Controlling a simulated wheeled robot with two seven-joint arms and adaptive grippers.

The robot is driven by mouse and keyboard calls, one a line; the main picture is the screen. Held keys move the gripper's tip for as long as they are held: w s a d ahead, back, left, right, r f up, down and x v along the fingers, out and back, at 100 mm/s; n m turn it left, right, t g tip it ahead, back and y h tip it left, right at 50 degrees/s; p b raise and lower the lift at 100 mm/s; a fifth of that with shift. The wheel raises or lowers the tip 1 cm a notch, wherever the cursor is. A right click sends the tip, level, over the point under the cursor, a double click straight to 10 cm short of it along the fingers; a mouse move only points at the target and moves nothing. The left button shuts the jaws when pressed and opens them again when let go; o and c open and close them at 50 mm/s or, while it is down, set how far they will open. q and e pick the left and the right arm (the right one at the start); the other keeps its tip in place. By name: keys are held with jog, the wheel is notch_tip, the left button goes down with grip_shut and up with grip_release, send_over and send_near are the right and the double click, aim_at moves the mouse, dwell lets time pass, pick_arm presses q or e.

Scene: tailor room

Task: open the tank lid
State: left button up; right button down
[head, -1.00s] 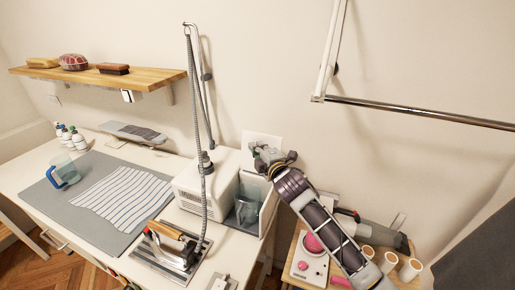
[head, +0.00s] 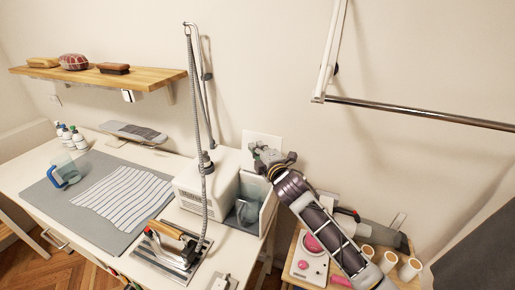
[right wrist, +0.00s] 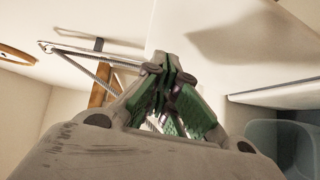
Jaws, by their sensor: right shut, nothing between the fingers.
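The white steam station (head: 205,186) stands on the table. A translucent blue-grey water tank (head: 246,212) sits in its open right end, and also shows at the lower right of the right wrist view (right wrist: 278,146). A flat white panel (head: 268,203), which looks like the tank lid, stands swung outward at the tank's right side. Its edge seems to show in the right wrist view (right wrist: 275,97). My right gripper (head: 258,151) is above and behind the panel, near the wall, apparently clear of it. In the right wrist view its green-padded fingers (right wrist: 173,65) are together and empty. My left gripper is out of view.
An iron (head: 170,243) rests on a plate in front of the station. A hose and stand (head: 197,100) rise beside the station. A blue jug (head: 65,172) and striped cloth (head: 122,196) lie left. A wooden cart (head: 298,268) with spools stands under my right arm.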

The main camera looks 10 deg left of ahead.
jog(key=shift+s, duration=0.1)
jog(key=v, duration=1.2)
dwell(0.5)
jog(key=shift+f, duration=0.1)
dwell(0.4)
